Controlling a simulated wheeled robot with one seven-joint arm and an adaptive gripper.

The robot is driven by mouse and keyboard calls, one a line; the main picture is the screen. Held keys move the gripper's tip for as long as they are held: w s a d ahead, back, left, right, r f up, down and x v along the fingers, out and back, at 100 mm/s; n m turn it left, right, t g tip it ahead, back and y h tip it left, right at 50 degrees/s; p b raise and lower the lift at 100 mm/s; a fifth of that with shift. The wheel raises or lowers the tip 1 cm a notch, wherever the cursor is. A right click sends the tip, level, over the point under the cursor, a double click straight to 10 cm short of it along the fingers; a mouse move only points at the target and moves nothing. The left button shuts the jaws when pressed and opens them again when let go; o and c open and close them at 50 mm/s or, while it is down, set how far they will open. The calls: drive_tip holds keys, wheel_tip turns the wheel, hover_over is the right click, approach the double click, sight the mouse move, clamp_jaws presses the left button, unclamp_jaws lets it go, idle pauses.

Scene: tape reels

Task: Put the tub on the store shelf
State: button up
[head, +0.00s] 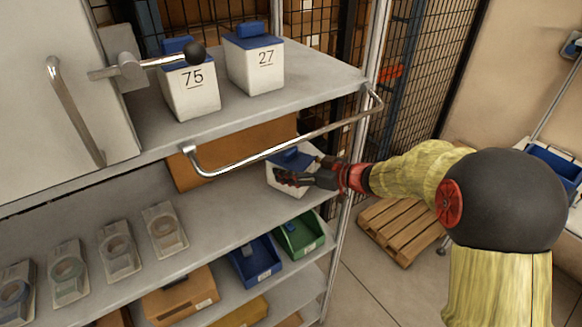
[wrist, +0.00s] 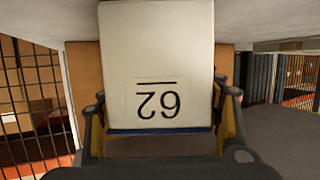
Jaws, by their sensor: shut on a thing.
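The tub (head: 292,159) is white with a blue lid and is at the right end of the middle shelf (head: 225,211). My gripper (head: 300,179) reaches in from the right and is shut on the tub. In the wrist view the tub (wrist: 156,45) fills the space between the fingers, its number label upside down. I cannot tell whether its base touches the shelf. Two similar tubs, marked 75 (head: 190,90) and 27 (head: 256,66), stand on the upper shelf (head: 320,72).
A metal rail (head: 285,136) runs along the upper shelf's front, above the tub. A brown box (head: 215,160) is behind it. Several tape holders (head: 118,250) stand on the left of the middle shelf. Blue (head: 255,260) and green (head: 299,235) bins sit below. A pallet (head: 402,228) lies on the floor.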

drive_tip(key=shift+f, duration=0.15)
drive_tip(key=o, duration=1.2)
drive_tip(key=shift+d+r, duration=0.1)
drive_tip(key=shift+r, duration=0.1)
drive_tip(key=v, duration=1.2)
